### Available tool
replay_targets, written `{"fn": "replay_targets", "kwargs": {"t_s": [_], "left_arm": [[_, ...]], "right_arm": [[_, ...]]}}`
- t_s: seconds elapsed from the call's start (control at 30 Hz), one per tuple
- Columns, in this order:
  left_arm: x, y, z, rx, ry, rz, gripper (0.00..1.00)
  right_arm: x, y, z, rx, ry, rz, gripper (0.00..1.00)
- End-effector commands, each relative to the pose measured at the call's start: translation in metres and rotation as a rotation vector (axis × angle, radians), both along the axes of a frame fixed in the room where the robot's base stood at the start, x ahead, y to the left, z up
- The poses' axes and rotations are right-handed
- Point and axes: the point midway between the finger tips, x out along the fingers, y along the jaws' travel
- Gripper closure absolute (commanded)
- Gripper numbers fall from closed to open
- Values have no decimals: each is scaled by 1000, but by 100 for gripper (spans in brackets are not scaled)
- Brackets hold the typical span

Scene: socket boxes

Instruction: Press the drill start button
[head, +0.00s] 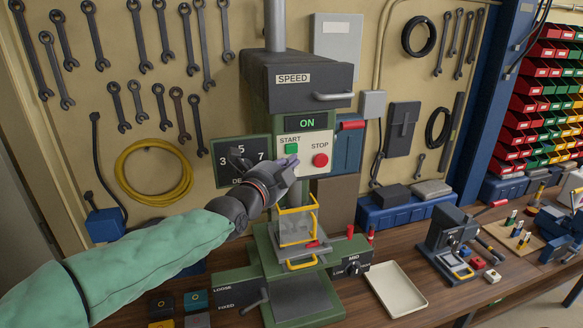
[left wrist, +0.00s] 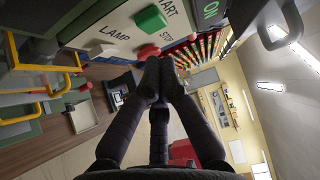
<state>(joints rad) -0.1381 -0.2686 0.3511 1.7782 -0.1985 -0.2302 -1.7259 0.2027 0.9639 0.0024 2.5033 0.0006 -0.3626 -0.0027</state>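The green START button (head: 291,149) is on the pale panel of the green drill press (head: 296,78), under a lit "ON" sign (head: 307,123). The red STOP button (head: 320,160) is to its right. My left gripper (head: 289,164) is in front of the panel, its tips just below the START button. In the left wrist view my fingertips (left wrist: 162,66) are together and empty, with the green button (left wrist: 150,19) above them and the red button (left wrist: 148,52) close by. I cannot tell whether the tips touch the panel. My right gripper is not in view.
A yellow guard (head: 298,212) stands below my left gripper on the drill. A speed dial plate (head: 241,160) is to the left of the panel. The bench holds a pale tray (head: 397,290) and a small grey vise-like machine (head: 452,236) at the right.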

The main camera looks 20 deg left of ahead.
Motion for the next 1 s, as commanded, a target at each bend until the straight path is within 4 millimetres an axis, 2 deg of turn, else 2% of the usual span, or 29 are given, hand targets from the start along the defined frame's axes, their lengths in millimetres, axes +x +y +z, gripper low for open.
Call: {"fn": "replay_targets", "kwargs": {"t_s": [0.27, 0.7, 1.0], "left_arm": [[-25, 5, 1, 2, -2, -1, 100], [-85, 17, 1, 0, -4, -2, 100], [-99, 19, 1, 1, -3, -2, 100]], "right_arm": [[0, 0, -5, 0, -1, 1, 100], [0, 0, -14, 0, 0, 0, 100], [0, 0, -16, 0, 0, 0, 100]]}}
